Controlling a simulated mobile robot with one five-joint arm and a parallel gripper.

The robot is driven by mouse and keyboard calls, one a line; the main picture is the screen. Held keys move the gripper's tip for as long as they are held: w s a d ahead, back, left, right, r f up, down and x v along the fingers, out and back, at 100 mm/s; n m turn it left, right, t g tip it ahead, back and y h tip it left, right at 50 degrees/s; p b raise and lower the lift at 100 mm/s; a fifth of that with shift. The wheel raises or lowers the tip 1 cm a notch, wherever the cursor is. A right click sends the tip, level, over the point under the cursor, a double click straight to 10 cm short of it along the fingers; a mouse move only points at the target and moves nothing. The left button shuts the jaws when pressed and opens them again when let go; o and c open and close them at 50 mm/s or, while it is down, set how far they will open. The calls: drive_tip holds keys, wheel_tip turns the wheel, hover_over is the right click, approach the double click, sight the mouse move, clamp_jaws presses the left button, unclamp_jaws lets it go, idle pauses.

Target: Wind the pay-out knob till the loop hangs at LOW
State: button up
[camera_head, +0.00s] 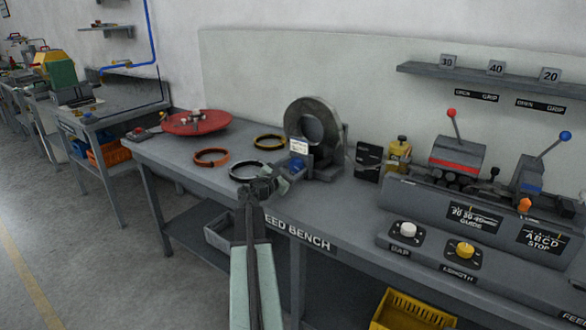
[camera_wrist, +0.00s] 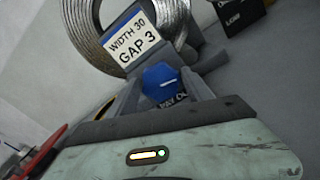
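The blue pay-out knob (camera_head: 297,164) sits at the foot of a large upright grey coil (camera_head: 335,112) on the bench. In the wrist view the knob (camera_wrist: 161,82) is six-sided with a white mark on its face, above a partly hidden label beginning "PAY". My gripper (camera_head: 276,181) is in front of the knob, a little to its lower left. Its fingers (camera_wrist: 163,98) are spread, one on each side of the knob in the wrist view. I cannot tell whether they touch it.
A card (camera_wrist: 135,46) reading "WIDTH 30 GAP 3" stands above the knob. Orange (camera_head: 211,157), black (camera_head: 247,171) and yellow-black (camera_head: 269,142) rings lie left on the bench, near a red disc (camera_head: 196,122). A black box (camera_head: 367,162) and lever machine (camera_head: 458,157) stand right.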

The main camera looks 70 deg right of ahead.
drive_tip(key=c, duration=0.9)
drive_tip(key=shift+m, duration=0.3)
drive_tip(key=m, duration=0.4)
drive_tip(key=shift+s+a+f+m, duration=0.1)
drive_tip(key=shift+f+m, duration=0.05)
drive_tip(key=shift+m, duration=0.25)
drive_tip(key=m, duration=0.5)
drive_tip(key=shift+f, duration=0.1)
drive_tip(key=shift+s+m, duration=0.1)
drive_tip(key=shift+m, duration=0.3)
drive_tip(key=o, duration=1.4)
